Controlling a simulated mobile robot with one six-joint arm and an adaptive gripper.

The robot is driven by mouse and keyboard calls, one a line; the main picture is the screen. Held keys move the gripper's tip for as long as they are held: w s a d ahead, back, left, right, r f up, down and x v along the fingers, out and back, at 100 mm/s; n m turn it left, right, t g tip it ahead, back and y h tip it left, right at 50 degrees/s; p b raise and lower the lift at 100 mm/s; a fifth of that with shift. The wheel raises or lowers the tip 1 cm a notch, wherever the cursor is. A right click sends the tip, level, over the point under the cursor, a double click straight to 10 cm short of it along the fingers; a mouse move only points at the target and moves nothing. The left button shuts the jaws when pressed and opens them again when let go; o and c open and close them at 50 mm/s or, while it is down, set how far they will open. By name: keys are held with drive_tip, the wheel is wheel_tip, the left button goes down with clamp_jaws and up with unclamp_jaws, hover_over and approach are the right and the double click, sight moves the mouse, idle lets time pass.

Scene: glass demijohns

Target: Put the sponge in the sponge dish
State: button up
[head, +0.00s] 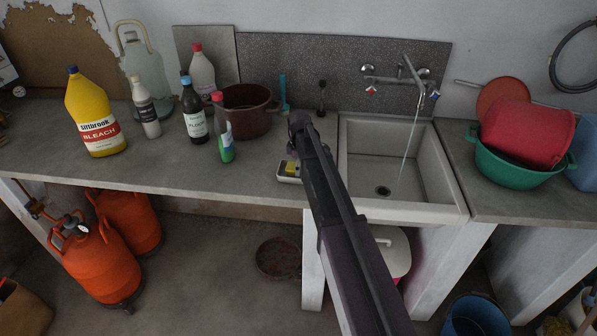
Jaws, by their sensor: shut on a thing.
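The yellow sponge (291,167) shows as a small patch at the white sponge dish (288,180), on the counter left of the sink. My gripper (292,150) is just above the dish, small and dark, mostly hidden by the end of my arm. It is shut on the sponge. The sponge appears within the dish's outline. I cannot tell whether it touches the dish floor or hangs just above it. The right part of the dish is hidden behind my arm.
Left of the dish stand a green-labelled bottle (222,130), a dark bottle (194,115) and a brown pot (248,110). The sink (385,165) with running tap water is on the right. The counter's front edge is close below the dish.

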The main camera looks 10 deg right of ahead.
drive_tip(key=shift+f, duration=0.25)
drive_tip(key=o, duration=0.8)
drive_tip(key=shift+r, duration=0.15)
wheel_tip(320, 180, up, 12)
drive_tip(key=p, duration=1.2)
drive_tip(key=shift+s, duration=0.15)
idle(0.6)
drive_tip(key=s+m, duration=1.4)
drive_tip(key=s, duration=1.5)
drive_tip(key=shift+a, duration=0.2)
